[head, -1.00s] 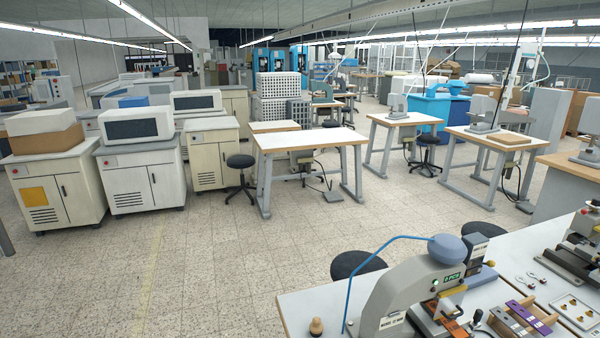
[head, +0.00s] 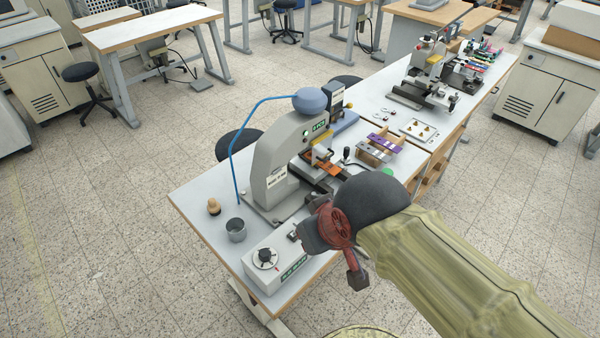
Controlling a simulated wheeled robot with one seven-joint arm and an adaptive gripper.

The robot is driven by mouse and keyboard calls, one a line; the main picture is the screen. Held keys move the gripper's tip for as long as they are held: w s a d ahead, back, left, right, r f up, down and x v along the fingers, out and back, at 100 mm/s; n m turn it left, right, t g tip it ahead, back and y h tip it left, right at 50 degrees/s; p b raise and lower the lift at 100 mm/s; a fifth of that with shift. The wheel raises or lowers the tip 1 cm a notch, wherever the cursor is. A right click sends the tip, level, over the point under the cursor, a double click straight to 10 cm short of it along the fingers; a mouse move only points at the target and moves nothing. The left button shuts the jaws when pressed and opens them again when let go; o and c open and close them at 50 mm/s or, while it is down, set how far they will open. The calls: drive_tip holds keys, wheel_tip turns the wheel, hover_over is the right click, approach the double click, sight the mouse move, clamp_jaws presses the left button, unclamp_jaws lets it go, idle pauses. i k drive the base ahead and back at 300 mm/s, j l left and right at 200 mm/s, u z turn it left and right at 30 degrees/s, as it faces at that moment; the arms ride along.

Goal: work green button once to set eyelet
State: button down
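A grey C-shaped press (head: 272,165) with a blue dome on top and a blue hose stands on the white bench. An orange piece (head: 318,170) lies under its head; any eyelet there is too small to tell. A round green spot (head: 387,172), perhaps the green button, shows just behind my arm's black joint and is partly hidden by it. My gripper (head: 335,250), dark with red-brown parts, is over the bench's front edge, in front of the press and apart from it in the picture. Its fingers are seen from behind, so their opening is unclear. Nothing shows held in it.
A control box (head: 274,262) with a dial sits at the bench's near corner. A grey cup (head: 236,230) and a wooden knob (head: 214,206) stand left of the press. Purple blocks (head: 381,146) and a small tray (head: 419,130) lie right of it. Black stools are behind.

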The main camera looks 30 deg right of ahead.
sight(386, 170)
drive_tip(key=z, duration=1.4)
